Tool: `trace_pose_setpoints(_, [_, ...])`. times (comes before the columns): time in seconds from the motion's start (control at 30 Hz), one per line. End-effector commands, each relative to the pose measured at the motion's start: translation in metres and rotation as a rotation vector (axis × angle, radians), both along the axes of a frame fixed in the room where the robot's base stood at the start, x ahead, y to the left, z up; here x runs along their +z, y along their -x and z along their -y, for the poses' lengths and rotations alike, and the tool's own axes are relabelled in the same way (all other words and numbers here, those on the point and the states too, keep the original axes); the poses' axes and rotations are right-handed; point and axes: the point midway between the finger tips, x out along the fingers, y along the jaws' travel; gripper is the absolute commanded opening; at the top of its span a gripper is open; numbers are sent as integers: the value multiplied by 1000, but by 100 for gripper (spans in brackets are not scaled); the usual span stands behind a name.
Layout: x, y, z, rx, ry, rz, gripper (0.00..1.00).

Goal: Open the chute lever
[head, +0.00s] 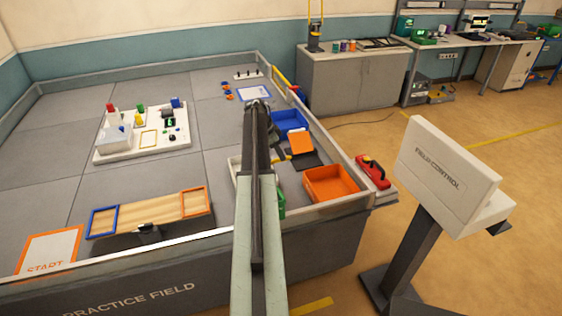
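My arm reaches from the bottom middle up across the field's right side. Its dark far end (257,104) is seen from behind, and the fingers cannot be made out, so I cannot tell whether my gripper is open or shut. I cannot pick out the chute lever with certainty. To the right of the arm is an orange square panel (300,142) by a dark sloped piece (303,160). A small yellow piece (282,157) shows beside them, partly hidden by my arm. A yellow bar (279,77) lies along the far right wall.
A blue bin (290,121) and an orange bin (331,183) sit inside the right wall. A red case (372,171) is outside it. A white board with small parts (111,150) and a wooden tray (152,211) are left. A control stand (446,172) is at right.

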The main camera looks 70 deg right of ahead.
Motion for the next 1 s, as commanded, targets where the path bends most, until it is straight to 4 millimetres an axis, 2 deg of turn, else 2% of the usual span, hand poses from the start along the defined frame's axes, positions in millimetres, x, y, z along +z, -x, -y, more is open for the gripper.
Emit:
trace_pose_setpoints(0.03, [-15,2,2,0,0,0,36])
trace_pose_setpoints(0.1, [-18,4,4,1,0,0,36])
trace_pose_setpoints(0.37, [-16,5,4,2,0,0,36])
trace_pose_setpoints(0.4, [-16,5,4,2,0,0,25])
trace_pose_setpoints(0.5, [-16,4,4,2,0,0,0])
trace_pose_setpoints(1.0, [-16,3,4,3,1,1,0])
